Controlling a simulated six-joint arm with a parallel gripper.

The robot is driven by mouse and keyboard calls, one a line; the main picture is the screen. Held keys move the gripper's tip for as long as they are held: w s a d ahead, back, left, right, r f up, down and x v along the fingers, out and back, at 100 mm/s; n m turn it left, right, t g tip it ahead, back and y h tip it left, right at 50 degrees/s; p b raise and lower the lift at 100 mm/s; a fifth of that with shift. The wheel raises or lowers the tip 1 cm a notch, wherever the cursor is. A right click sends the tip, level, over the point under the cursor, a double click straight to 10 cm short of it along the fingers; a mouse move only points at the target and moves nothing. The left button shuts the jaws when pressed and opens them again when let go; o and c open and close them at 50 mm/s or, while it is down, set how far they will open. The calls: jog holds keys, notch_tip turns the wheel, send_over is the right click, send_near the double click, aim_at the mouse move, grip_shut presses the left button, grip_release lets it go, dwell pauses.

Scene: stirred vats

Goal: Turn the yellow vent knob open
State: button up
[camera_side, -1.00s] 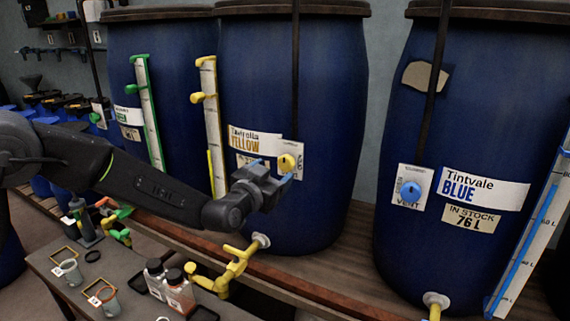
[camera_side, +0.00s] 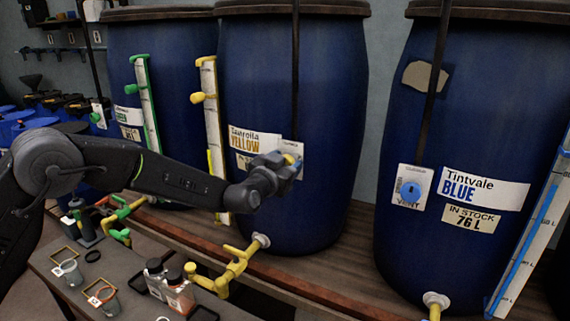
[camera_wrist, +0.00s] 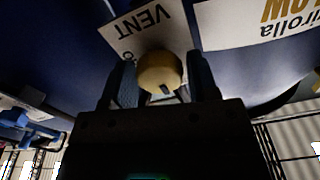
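The yellow vent knob (camera_wrist: 160,70) sits on a white VENT plate (camera_wrist: 138,33) on the yellow vat (camera_side: 330,110). In the side view the knob (camera_side: 290,158) is mostly hidden behind my gripper (camera_side: 291,165). In the wrist view its round face shows between my two blue fingers, with a dark mark at its lower edge. My gripper (camera_wrist: 162,75) is open around the knob, one finger on each side. A narrow gap shows at the right finger; contact at the left finger cannot be told.
A yellow tap (camera_side: 235,262) juts out below my gripper. The yellow sight gauge (camera_side: 211,130) stands left of the knob. The blue vat (camera_side: 480,120) with its blue vent knob (camera_side: 411,191) stands to the right. Jars (camera_side: 172,287) stand on the low bench in front.

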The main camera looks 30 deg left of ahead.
jog(key=c, duration=0.6)
jog(key=shift+m, duration=0.3)
jog(key=m, duration=0.4)
jog(key=shift+d, duration=0.1)
jog(key=m, duration=0.4)
jog(key=shift+m, duration=0.4)
jog(key=m, duration=0.4)
jog(key=shift+m, duration=0.3)
jog(key=shift+f+m, duration=0.1)
jog(key=shift+m, duration=1.8)
jog(key=o, duration=0.9)
